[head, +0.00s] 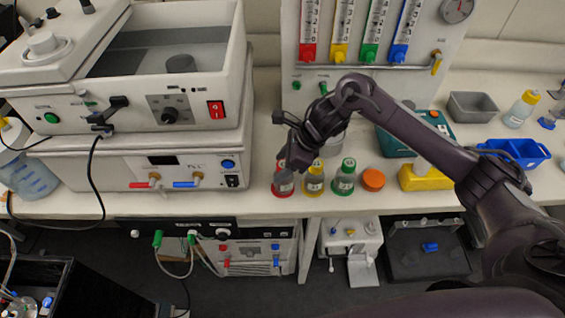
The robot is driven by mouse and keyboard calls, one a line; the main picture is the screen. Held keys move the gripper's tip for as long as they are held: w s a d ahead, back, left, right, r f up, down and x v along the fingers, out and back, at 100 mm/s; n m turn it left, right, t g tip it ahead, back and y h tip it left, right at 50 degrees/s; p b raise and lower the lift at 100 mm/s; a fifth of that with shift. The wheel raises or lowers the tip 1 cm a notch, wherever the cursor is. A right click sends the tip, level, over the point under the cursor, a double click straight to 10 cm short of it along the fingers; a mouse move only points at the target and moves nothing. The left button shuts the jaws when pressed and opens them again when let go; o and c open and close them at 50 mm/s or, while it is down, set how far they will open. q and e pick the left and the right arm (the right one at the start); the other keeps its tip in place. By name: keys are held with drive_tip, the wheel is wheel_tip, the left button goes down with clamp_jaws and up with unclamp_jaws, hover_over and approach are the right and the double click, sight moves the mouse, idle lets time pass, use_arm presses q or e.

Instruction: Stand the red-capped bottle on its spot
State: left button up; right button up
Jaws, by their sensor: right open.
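The red-capped bottle (284,184) stands upright near the front edge of the white bench, at the left end of a row of bottles. Red shows around its foot, where its spot seems to be; the bottle covers most of it. My right gripper (288,158) reaches in from the right and is at the top of this bottle, its jaws open. The gripper hides part of the cap, and I cannot tell whether the fingers touch it. My left gripper is out of view.
A yellow-capped bottle (314,182) and a green-capped bottle (344,181) stand close on the right, then an orange round piece (373,180). The shaker unit (150,165) is on the left. Behind are flow meters (375,35). A blue tray (525,152) lies far right.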

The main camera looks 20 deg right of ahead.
drive_tip(key=shift+d+r, duration=0.25)
drive_tip(key=shift+r, duration=0.15)
drive_tip(key=b+v, duration=0.2)
drive_tip(key=v, duration=0.9)
drive_tip(key=shift+s, duration=0.1)
